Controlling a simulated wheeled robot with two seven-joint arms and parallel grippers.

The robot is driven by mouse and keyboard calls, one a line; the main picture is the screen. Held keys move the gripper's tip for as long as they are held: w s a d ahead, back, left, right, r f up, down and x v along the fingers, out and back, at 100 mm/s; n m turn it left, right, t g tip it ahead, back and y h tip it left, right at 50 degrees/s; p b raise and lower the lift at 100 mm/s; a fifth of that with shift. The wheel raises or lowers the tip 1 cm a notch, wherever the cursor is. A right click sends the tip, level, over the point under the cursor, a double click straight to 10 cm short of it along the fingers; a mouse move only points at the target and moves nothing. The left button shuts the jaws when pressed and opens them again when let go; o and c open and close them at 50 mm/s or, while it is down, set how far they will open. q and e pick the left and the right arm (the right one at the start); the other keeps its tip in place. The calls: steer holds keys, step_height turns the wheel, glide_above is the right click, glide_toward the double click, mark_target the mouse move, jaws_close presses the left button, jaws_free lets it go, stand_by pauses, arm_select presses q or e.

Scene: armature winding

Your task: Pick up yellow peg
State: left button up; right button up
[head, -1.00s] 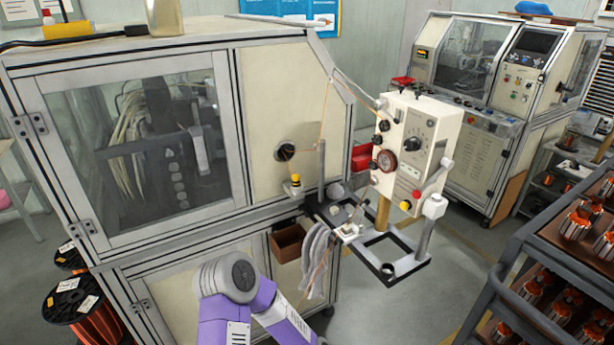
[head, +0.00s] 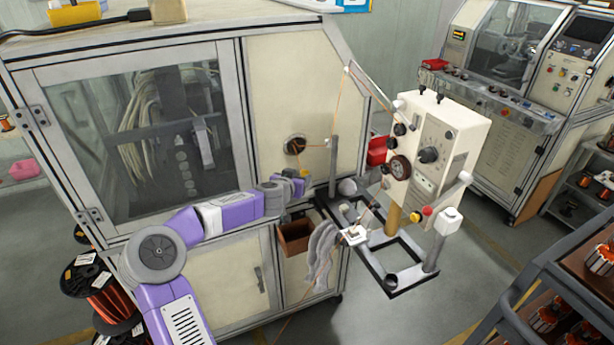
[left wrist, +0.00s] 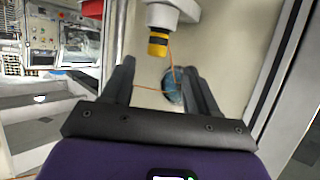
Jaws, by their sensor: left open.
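The yellow peg (left wrist: 158,42) has a dark band and sticks out of a whitish cylindrical mount (left wrist: 172,12) in the left wrist view. It lies just past and roughly between my fingertips there, not gripped. My right gripper is not in view.
An orange wire runs from a round port (head: 295,144) in the panel, past a grey post (head: 333,165). A control box (head: 437,150) and a black frame (head: 400,280) stand to the right. A brown bin (head: 294,237) hangs below my gripper.

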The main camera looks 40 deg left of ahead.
mark_target(303, 176)
arm_select(q)
steer(key=shift+x, duration=1.05)
steer(key=shift+d+f+p+x, duration=0.1)
steer(key=shift+f+p+x, duration=0.05)
steer(key=shift+x, duration=0.9)
steer(key=shift+d+f+p+x, duration=0.15)
steer(key=shift+x, duration=0.9)
jaws_close()
